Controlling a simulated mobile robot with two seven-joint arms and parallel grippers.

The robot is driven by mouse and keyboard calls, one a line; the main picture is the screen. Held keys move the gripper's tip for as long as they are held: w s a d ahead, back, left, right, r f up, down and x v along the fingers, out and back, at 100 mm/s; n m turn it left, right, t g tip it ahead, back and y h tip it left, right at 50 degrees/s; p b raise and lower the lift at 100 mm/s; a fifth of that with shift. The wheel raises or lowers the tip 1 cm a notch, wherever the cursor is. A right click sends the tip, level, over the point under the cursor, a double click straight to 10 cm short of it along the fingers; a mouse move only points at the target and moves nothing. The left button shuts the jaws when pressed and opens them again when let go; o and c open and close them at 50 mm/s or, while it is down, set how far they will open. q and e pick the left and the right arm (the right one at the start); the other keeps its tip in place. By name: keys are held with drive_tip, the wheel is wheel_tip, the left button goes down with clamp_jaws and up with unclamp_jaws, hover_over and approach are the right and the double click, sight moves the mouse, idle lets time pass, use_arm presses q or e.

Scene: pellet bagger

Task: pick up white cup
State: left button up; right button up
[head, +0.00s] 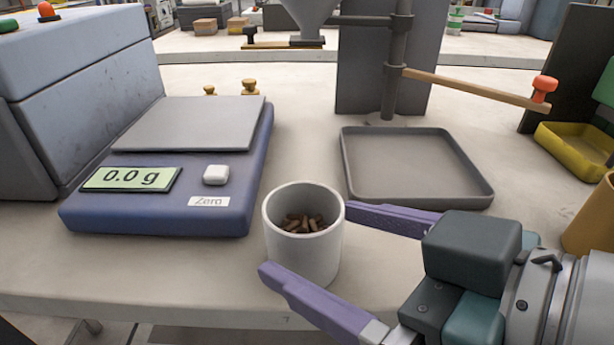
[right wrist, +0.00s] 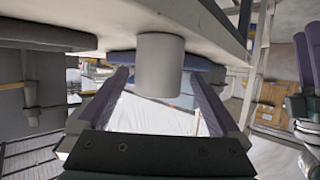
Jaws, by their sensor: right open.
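The white cup (head: 302,250) stands upright near the front edge of the table and holds brown pellets (head: 303,224). My right gripper (head: 305,240) comes in from the right with its purple fingers open. One finger reaches behind the cup's right side and the other reaches in front of it, so the cup is at the mouth between the fingertips. In the right wrist view the cup (right wrist: 160,65) shows between the open fingers, with a gap on each side.
A blue scale (head: 160,212) reading 0.0 g stands left of the cup. An empty grey tray (head: 415,197) lies behind my right gripper. A lever with a red knob (head: 543,88) extends above right. A yellow tray (head: 575,155) sits at the right. The table's front edge is close to the cup.

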sight(283, 224)
drive_tip(key=b+x, duration=0.1)
drive_tip(key=x, duration=0.6)
drive_tip(key=shift+d+b, duration=0.1)
drive_tip(key=shift+b, duration=0.25)
drive_tip(key=shift+c, duration=1.2)
drive_tip(key=c, duration=1.1)
